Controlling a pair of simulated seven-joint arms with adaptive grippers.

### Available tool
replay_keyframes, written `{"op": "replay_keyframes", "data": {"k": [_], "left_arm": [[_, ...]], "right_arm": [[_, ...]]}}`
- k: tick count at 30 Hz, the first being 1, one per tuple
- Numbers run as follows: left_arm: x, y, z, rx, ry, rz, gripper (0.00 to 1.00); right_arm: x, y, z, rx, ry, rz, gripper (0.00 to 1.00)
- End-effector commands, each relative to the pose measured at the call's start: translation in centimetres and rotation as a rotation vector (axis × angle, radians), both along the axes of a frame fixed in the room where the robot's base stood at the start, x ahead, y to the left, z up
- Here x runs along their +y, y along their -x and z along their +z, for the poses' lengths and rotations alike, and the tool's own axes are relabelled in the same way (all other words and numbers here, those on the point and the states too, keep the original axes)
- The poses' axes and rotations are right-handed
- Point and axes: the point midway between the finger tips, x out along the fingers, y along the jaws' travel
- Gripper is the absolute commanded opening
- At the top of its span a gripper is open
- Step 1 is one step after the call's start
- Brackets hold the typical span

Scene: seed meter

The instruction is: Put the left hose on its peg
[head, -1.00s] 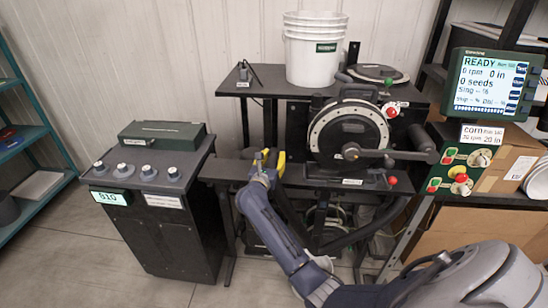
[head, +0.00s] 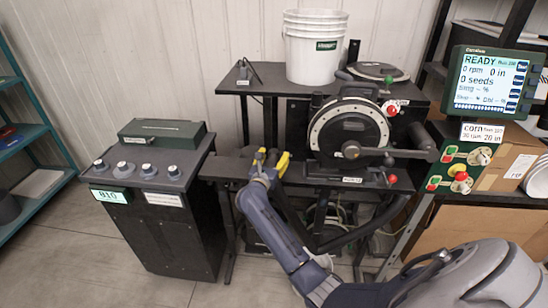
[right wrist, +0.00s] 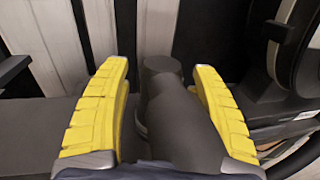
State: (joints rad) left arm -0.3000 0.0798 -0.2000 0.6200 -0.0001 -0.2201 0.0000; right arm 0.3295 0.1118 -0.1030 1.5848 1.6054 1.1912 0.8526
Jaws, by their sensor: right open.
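My right gripper (head: 271,158) is at the left end of the dark bench, left of the round seed meter (head: 348,132). Its yellow fingers are spread apart. In the right wrist view the open gripper (right wrist: 165,95) has a dark grey, round-ended hose or peg piece (right wrist: 180,120) between its fingers, with a gap at the left finger. I cannot tell whether this is the hose end, the peg, or one seated on the other. Dark hoses (head: 345,240) hang below the bench, partly behind my arm. My left gripper is out of view.
A black cabinet with knobs (head: 150,175) stands at the left. A white bucket (head: 313,50) sits on the upper shelf. The meter's crank handle (head: 400,154) sticks out to the right. A display (head: 492,82) reads READY. Open floor lies at the front left.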

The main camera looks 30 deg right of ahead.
Motion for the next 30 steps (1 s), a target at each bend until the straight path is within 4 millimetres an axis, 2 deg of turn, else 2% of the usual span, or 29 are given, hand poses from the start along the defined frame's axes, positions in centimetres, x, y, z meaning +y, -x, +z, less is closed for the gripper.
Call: {"op": "replay_keyframes", "data": {"k": [8, 21, 30], "left_arm": [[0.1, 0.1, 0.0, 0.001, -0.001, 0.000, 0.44], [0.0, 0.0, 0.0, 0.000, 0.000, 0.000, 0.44], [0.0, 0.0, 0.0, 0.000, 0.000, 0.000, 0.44]], "right_arm": [[0.9, 0.7, -0.2, 0.002, -0.002, 0.001, 0.62], [6.5, 5.5, -0.1, 0.001, -0.003, 0.001, 0.62], [8.8, 7.4, -0.1, 0.001, -0.001, 0.000, 0.62]]}}
